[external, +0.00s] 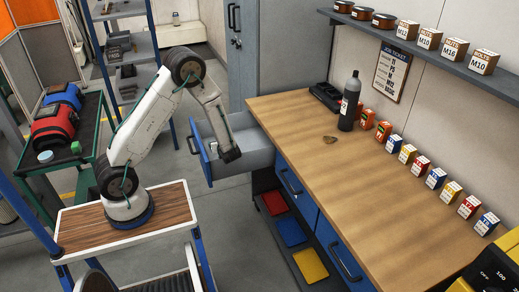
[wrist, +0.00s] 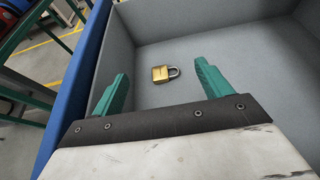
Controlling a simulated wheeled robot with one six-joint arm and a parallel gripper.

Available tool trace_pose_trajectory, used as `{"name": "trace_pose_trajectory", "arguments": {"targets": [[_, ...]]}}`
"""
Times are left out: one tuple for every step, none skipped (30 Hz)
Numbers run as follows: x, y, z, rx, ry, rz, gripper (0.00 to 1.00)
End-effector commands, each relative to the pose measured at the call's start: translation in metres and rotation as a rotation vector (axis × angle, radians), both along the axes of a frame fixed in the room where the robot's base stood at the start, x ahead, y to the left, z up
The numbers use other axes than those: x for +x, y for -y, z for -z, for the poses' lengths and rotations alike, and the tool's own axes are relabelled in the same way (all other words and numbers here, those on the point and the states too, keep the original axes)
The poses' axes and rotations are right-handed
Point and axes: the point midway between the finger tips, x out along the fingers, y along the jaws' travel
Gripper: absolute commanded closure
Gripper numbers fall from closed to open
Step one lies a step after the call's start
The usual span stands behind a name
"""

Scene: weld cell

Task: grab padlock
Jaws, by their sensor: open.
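A brass padlock (wrist: 160,74) with a silver shackle lies on the grey floor of an open drawer (wrist: 240,73) in the wrist view. Its shackle points right. My gripper (wrist: 160,83) is open and empty above the drawer. Its two green fingers stand apart, with the padlock beyond and between them in the picture. In the external view, my gripper (external: 230,155) is at the drawer, which is pulled out from the workbench and has a blue front (external: 199,150). The padlock is hidden in that view.
The wooden workbench (external: 370,165) stands right of the drawer, with a dark bottle (external: 349,103) and several small boxes along the back. A grey cabinet (external: 242,50) stands behind the drawer. A green cart (external: 95,120) stands at left. The drawer walls surround the padlock.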

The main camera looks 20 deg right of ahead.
Motion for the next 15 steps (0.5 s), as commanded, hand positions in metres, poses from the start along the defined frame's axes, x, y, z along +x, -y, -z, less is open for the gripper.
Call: {"name": "trace_pose_trajectory", "arguments": {"targets": [[0.0,0.0,0.0,0.0,0.0,0.0,0.22],[0.0,0.0,0.0,0.0,0.0,0.0,0.22],[0.0,0.0,0.0,0.0,0.0,0.0,0.22],[0.0,0.0,0.0,0.0,0.0,0.0,0.31],[0.0,0.0,0.0,0.0,0.0,0.0,0.38],[0.0,0.0,0.0,0.0,0.0,0.0,0.38],[0.0,0.0,0.0,0.0,0.0,0.0,0.38],[0.0,0.0,0.0,0.0,0.0,0.0,0.38],[0.0,0.0,0.0,0.0,0.0,0.0,0.38],[0.0,0.0,0.0,0.0,0.0,0.0,0.38],[0.0,0.0,0.0,0.0,0.0,0.0,0.38],[-0.0001,0.0,-0.0001,0.0,0.0,0.0,0.38],[0.0,0.0001,-0.0006,0.0,0.0,0.0,0.38],[0.0001,0.0002,-0.002,-0.001,0.0,0.0,0.38],[0.0001,0.0004,-0.0056,-0.002,0.001,0.0,0.38]]}}
